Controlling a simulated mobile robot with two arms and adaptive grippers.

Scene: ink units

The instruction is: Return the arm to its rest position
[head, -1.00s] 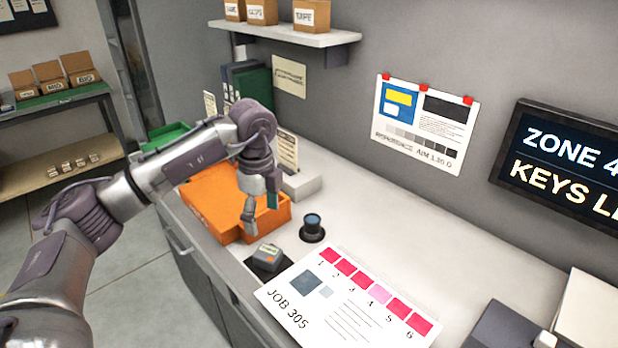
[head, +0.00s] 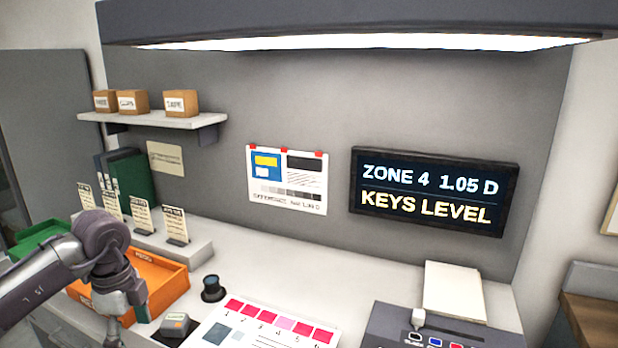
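My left arm comes in from the left. Its gripper (head: 127,322) hangs pointing down, in front of the orange tray (head: 172,285) and to the left of a small grey device (head: 175,323). The fingers are partly cut off from clear view, and I cannot tell whether they are open or shut. No held object is visible. My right gripper is not in view.
A dark round loupe (head: 212,288) and a colour-swatch job sheet (head: 262,330) lie on the white counter. A grey console (head: 395,322) stands at the right with a paper stack (head: 453,292). Card holders (head: 175,227) stand behind the tray.

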